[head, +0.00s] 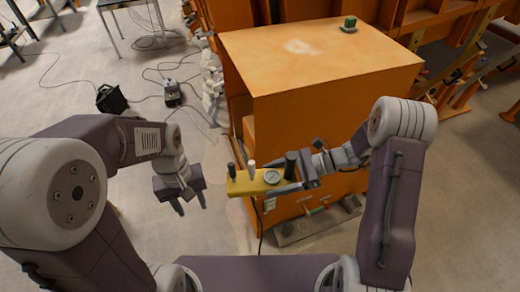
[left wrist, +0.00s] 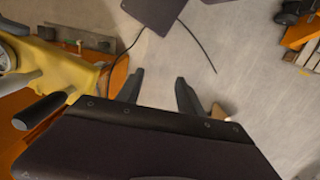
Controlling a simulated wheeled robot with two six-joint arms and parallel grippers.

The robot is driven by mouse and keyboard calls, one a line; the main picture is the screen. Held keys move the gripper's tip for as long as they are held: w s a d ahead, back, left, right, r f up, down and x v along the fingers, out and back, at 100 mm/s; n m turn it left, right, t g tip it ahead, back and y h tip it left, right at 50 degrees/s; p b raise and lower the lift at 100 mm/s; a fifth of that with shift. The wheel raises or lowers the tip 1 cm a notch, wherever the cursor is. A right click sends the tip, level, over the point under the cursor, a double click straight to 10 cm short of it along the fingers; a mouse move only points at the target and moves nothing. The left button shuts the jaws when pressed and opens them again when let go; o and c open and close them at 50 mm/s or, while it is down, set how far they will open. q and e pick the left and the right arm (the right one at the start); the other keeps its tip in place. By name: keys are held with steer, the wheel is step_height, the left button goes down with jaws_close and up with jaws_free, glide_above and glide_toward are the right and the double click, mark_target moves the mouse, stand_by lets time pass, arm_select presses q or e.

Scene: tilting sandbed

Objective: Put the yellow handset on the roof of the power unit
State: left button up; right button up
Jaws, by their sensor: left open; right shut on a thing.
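The yellow handset (head: 246,184) has a round dial and black and white knobs. My right gripper (head: 286,181) is shut on its right end and holds it in the air in front of the orange power unit (head: 320,95), below the level of the roof (head: 325,65). My left gripper (head: 188,206) is open and empty, to the left of the handset and apart from it. In the left wrist view its fingers (left wrist: 158,92) are spread over the floor, and the handset (left wrist: 80,74) shows at the left.
A grey tray (head: 320,223) lies at the unit's foot. A black box (head: 111,99) and cables lie on the floor at left.

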arm_select(q)
steer(key=w+d+r+n, duration=0.1)
steer(key=w+d+r, duration=0.2)
steer(key=w+r, duration=0.3)
arm_select(e)
steer(key=shift+w, duration=0.15)
arm_select(q)
steer(key=m, duration=0.2)
glide_toward(252, 162)
steer(key=shift+s+a+f+t, duration=0.25)
steer(key=shift+f+t, duration=0.1)
steer(key=shift+t, duration=0.05)
arm_select(e)
steer(key=shift+d, duration=0.1)
arm_select(q)
steer(key=shift+s+d+f, duration=0.1)
steer(key=shift+s+d, duration=0.1)
steer(key=shift+d, duration=0.2)
step_height(252, 162, down, 12)
steer(key=shift+a+f, duration=0.1)
jaws_close()
